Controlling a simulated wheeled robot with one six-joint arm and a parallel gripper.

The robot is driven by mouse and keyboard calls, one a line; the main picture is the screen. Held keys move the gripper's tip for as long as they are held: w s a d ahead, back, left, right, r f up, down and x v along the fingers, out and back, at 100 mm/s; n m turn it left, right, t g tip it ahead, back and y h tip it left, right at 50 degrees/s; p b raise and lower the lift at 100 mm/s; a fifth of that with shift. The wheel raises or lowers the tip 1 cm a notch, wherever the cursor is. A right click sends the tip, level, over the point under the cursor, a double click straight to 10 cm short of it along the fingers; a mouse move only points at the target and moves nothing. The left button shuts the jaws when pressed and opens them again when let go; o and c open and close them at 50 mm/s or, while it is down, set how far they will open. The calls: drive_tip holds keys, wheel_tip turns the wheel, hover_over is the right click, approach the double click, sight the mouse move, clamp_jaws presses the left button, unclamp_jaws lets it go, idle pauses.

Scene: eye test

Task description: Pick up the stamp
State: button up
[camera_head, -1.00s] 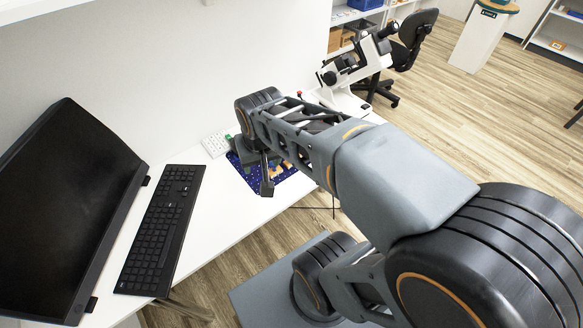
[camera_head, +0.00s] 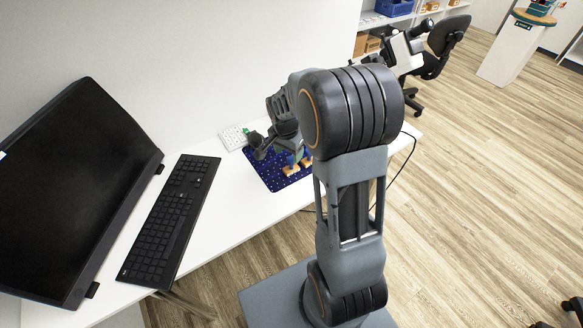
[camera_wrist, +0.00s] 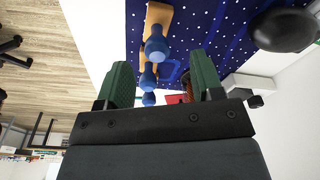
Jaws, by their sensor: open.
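In the wrist view, a stamp-like piece with a blue knob handle (camera_wrist: 155,46) and a light wooden base (camera_wrist: 157,14) is on a dark blue, white-dotted mat (camera_wrist: 215,25). Two more blue knobs (camera_wrist: 147,76) show nearer my gripper; their bases are mostly hidden. I cannot tell which one is the stamp of the task. My gripper (camera_wrist: 161,78) is open, its green fingers apart, with the knobs seen between them and nothing clearly held. In the head view, small yellow-orange pieces (camera_head: 290,169) lie on the mat (camera_head: 262,170), partly hidden by my arm.
A black keyboard (camera_head: 170,220) and a monitor (camera_head: 70,190) fill the desk's left. A white block-like item (camera_head: 234,138) stands behind the mat. A microscope-like device (camera_head: 402,52) is at the far end. A black rounded object (camera_wrist: 284,29) lies right in the wrist view.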

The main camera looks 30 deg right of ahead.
sight(291, 158)
drive_tip(key=shift+w+d+f, duration=0.1)
drive_tip(key=shift+d+f, duration=0.1)
drive_tip(key=shift+f, duration=0.85)
drive_tip(key=shift+s+d+f, duration=0.1)
drive_tip(key=shift+d+f, duration=0.05)
drive_tip(key=shift+f, duration=0.95)
drive_tip(key=shift+w+d+f, duration=0.1)
drive_tip(key=shift+d+f, duration=0.1)
drive_tip(key=shift+f, duration=0.85)
drive_tip(key=shift+c, duration=0.3)
drive_tip(key=c, duration=0.9)
drive_tip(key=shift+c, duration=0.2)
wheel_tip(291, 158, up, 4)
drive_tip(key=shift+f, duration=0.15)
drive_tip(key=s+d+r, duration=0.5)
drive_tip(key=s+r, duration=0.4)
drive_tip(key=s, duration=0.4)
drive_tip(key=shift+r, duration=0.2)
